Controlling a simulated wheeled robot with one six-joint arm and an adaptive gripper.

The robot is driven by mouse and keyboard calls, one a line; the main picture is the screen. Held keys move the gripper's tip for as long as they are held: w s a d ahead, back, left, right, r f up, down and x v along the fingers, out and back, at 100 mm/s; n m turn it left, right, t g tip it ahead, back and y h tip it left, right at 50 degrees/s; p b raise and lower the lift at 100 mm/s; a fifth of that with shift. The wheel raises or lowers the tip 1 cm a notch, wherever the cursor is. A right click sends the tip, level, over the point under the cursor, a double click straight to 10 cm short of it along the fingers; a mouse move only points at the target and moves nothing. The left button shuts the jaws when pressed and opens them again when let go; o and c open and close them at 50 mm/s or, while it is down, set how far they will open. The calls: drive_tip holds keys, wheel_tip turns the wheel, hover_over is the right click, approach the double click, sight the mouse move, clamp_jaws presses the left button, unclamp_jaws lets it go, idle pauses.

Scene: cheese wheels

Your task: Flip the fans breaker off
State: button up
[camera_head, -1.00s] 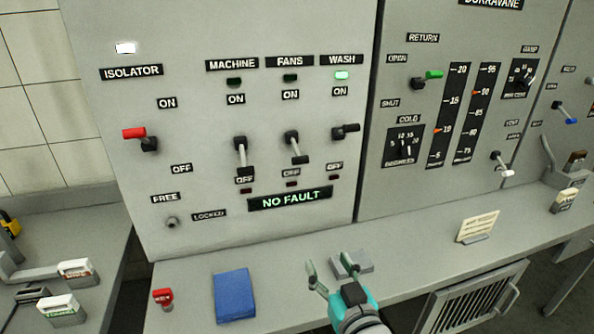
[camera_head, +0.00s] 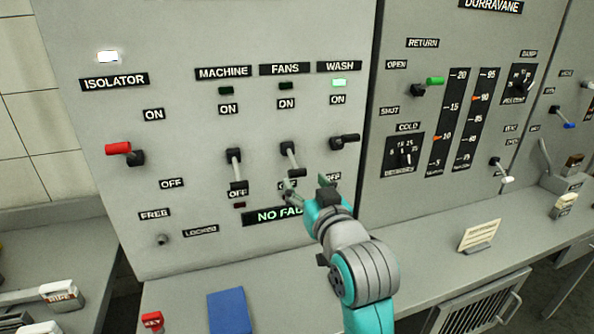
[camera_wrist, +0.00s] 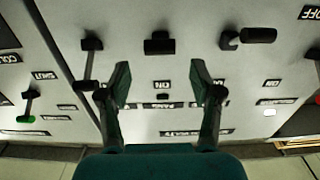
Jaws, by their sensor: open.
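The fans breaker (camera_head: 291,156) is a grey lever with a black end on the upright panel in the head view. It slants downward, its end just above the partly covered OFF label. The fans lamp (camera_head: 286,86) is dark. My gripper (camera_head: 306,184) is open and empty, its fingertips just below and right of that lever's end; I cannot tell whether they touch it. In the wrist view the open fingers (camera_wrist: 160,82) face the panel, and a black lever end (camera_wrist: 159,42), seemingly the fans breaker's, lies between and beyond them.
The machine lever (camera_head: 235,170) hangs down close on the left. The red isolator handle (camera_head: 118,148) is farther left. A blue book (camera_head: 229,312) lies on the counter.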

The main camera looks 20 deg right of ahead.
sight(299, 173)
drive_tip(key=shift+w, duration=3.15)
clamp_jaws()
